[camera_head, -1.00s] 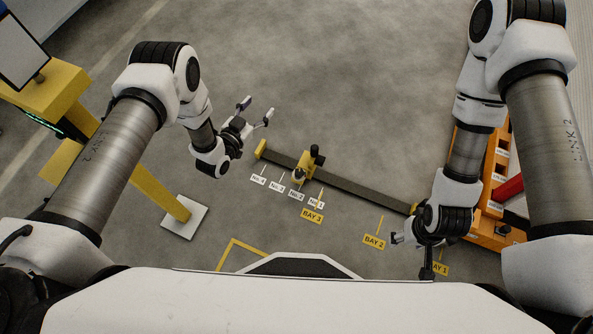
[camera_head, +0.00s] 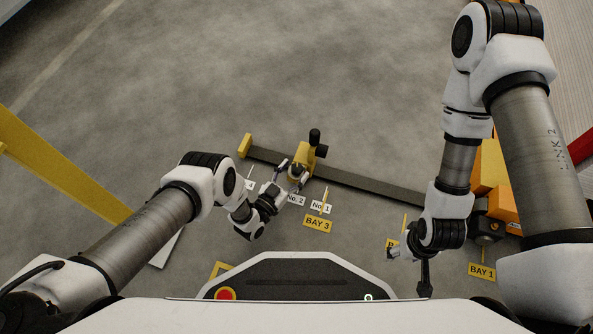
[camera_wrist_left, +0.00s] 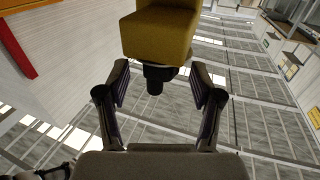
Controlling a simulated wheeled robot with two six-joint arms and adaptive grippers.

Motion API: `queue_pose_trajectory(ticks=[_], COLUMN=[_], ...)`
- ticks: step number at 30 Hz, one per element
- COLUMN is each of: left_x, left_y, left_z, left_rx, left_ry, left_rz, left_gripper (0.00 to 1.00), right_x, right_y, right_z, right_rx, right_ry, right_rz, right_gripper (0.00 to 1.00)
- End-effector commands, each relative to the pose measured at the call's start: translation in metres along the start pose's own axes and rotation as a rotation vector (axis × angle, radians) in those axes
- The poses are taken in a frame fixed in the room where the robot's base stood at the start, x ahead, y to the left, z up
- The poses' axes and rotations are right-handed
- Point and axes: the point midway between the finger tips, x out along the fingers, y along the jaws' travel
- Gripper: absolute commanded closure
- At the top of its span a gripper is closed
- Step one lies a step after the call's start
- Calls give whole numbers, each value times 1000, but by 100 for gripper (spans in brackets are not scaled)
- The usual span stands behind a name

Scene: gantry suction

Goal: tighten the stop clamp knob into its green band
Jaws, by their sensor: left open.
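The stop clamp (camera_head: 303,155) is a yellow block on the dark rail, with a black upright part on its far side. In the left wrist view the yellow clamp block (camera_wrist_left: 158,32) fills the top middle, and its black knob (camera_wrist_left: 155,80) sticks out below it. My left gripper (camera_head: 293,173) is at the clamp's near side. In its wrist view the open fingers (camera_wrist_left: 160,82) stand on either side of the knob, with gaps to both. No green band can be made out. My right gripper (camera_head: 394,251) is at the lower right, partly hidden by its own wrist.
The dark rail (camera_head: 375,183) runs from a yellow end stop (camera_head: 244,146) toward the right. White number labels and a BAY 3 sign (camera_head: 318,223) lie on its near side. Orange and yellow blocks (camera_head: 490,165) stand behind my right arm. Floor beyond the rail is clear.

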Motion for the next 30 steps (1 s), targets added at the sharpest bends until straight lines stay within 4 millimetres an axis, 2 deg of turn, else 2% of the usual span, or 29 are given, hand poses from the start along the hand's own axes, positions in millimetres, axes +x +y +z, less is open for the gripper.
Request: queue_pose_trajectory(ticks=[1, 4, 11, 14, 16, 17, 30], left_x=[7, 16, 18, 17, 17, 17, 18], left_y=[0, 0, 0, 0, 0, 0, -2], left_z=[3, 2, 0, 0, 0, 0, 2], left_rx=[1, 0, 0, 0, 0, 0, 2], left_ry=[2, 0, -1, -1, -1, -1, 0], left_rz=[1, 0, -1, -1, -1, -1, 53], left_gripper=[34, 34, 34, 66, 91, 95, 95], right_x=[7, 9, 8, 8, 8, 8, 14], right_y=[0, 0, 0, 0, 0, 0, 0], right_z=[0, 0, 0, 0, 0, 0, 0], right_rx=[0, 0, 0, 1, 1, 1, 1], right_ry=[0, 0, 1, 1, 1, 1, 1], right_rz=[0, 0, 0, 0, 0, 0, 0], right_gripper=[42, 42, 42, 42, 42, 42, 42])
